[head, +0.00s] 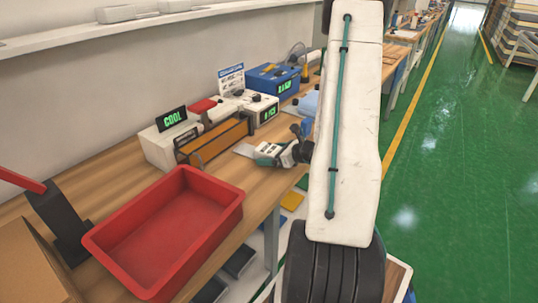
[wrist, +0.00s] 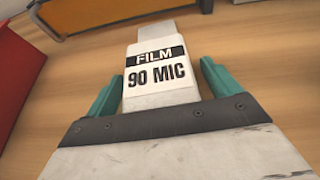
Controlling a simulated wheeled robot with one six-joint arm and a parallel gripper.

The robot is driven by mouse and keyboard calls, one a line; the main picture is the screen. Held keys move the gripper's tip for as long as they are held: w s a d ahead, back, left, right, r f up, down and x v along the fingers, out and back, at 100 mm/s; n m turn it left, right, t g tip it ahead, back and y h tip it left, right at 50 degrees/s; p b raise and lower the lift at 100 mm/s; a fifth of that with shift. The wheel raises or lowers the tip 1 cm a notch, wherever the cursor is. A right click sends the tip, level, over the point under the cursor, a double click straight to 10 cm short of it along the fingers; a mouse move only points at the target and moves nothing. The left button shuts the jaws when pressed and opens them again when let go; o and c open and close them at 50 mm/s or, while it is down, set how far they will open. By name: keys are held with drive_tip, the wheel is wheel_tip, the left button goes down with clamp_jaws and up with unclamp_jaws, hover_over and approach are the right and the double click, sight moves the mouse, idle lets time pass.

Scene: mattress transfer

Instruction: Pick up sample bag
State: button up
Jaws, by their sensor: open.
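A white, flat piece labelled "FILM 90 MIC" (wrist: 153,95), which seems to be the sample bag, lies between the two green fingers in the wrist view. Its narrower far end sticks out beyond the fingertips. My gripper (wrist: 162,72) is open around it, with a finger on each side and gaps visible toward the tips. In the head view my gripper (head: 268,153) is low over the wooden bench, right of the red tray. A pale flat edge (head: 243,150) shows beside it there. The rest is hidden by my gripper and arm.
A red tray (head: 120,236) stands at the bench's front left. A white sealer-like machine marked COOL (head: 158,150) with an orange-brown panel (head: 214,140) stands behind my gripper. A blue box (head: 272,80) is farther back. Bare wood (head: 262,185) lies near the front edge.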

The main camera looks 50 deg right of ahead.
drive_tip(key=c, duration=1.1)
drive_tip(key=shift+r, duration=0.1)
